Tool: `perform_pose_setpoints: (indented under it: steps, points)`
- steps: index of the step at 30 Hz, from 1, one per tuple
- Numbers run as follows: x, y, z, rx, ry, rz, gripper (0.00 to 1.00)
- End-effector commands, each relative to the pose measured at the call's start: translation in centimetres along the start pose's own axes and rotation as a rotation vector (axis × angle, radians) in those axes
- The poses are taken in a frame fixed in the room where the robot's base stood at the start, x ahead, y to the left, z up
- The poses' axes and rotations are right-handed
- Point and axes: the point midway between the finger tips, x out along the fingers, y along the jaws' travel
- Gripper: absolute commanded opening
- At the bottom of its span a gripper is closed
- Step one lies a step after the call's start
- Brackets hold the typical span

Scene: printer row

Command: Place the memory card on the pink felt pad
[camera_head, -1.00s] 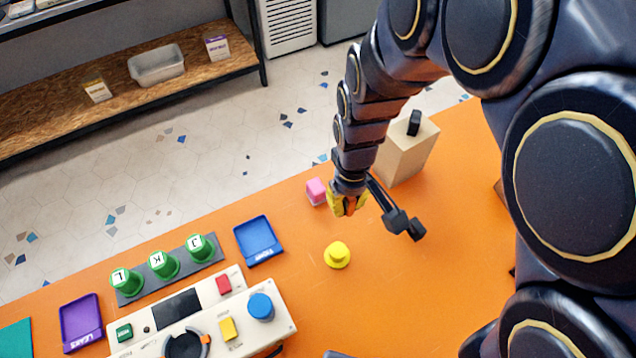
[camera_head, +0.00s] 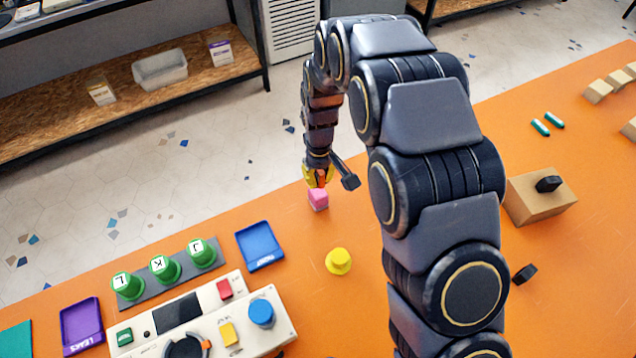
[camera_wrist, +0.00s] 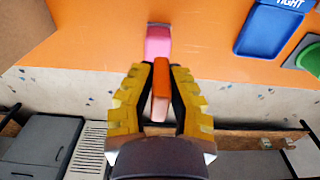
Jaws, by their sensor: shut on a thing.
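My gripper (camera_head: 318,180) has yellow fingertips and is above the far edge of the orange table. In the wrist view my gripper (camera_wrist: 160,80) is shut on a small orange slab, the memory card (camera_wrist: 160,92). The pink pad (camera_head: 318,204) looks like the top of a small block near the table's far edge, just below my gripper in the picture. In the wrist view the pink pad (camera_wrist: 158,38) lies just beyond the fingertips. The card and the pad appear apart; the height between them is hard to tell. The pad's top is partly hidden by my gripper in the head view.
A yellow knob-like piece (camera_head: 338,261) stands nearer on the table. A blue tray (camera_head: 260,263), green lettered pieces (camera_head: 163,267) and a control panel (camera_head: 276,330) are to the left. A cardboard-coloured box (camera_head: 523,202) is to the right. The table around the pad is clear.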

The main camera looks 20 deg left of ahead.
Motion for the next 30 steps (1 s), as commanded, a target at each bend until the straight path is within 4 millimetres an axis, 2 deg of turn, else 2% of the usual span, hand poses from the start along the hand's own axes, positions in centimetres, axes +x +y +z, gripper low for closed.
perform_pose_setpoints:
  steps: [8, 12, 14, 25, 26, 27, 30]
  points:
    - [1.5, 0.2, -1.0, 0.000, -0.003, -0.001, 0.00]
    - [3.8, 0.2, -0.9, 0.000, -0.005, -0.001, 0.00]
    - [4.3, 0.2, -0.9, 0.000, -0.004, -0.001, 0.00]
    - [4.7, 0.2, -0.9, 0.000, -0.002, 0.000, 0.00]
    - [4.6, 0.2, -0.9, 0.000, -0.002, 0.000, 0.20]
    - [4.6, 0.2, -0.9, 0.000, -0.001, 0.000, 0.34]
    - [4.6, 0.2, -0.9, 0.000, -0.001, 0.000, 0.34]
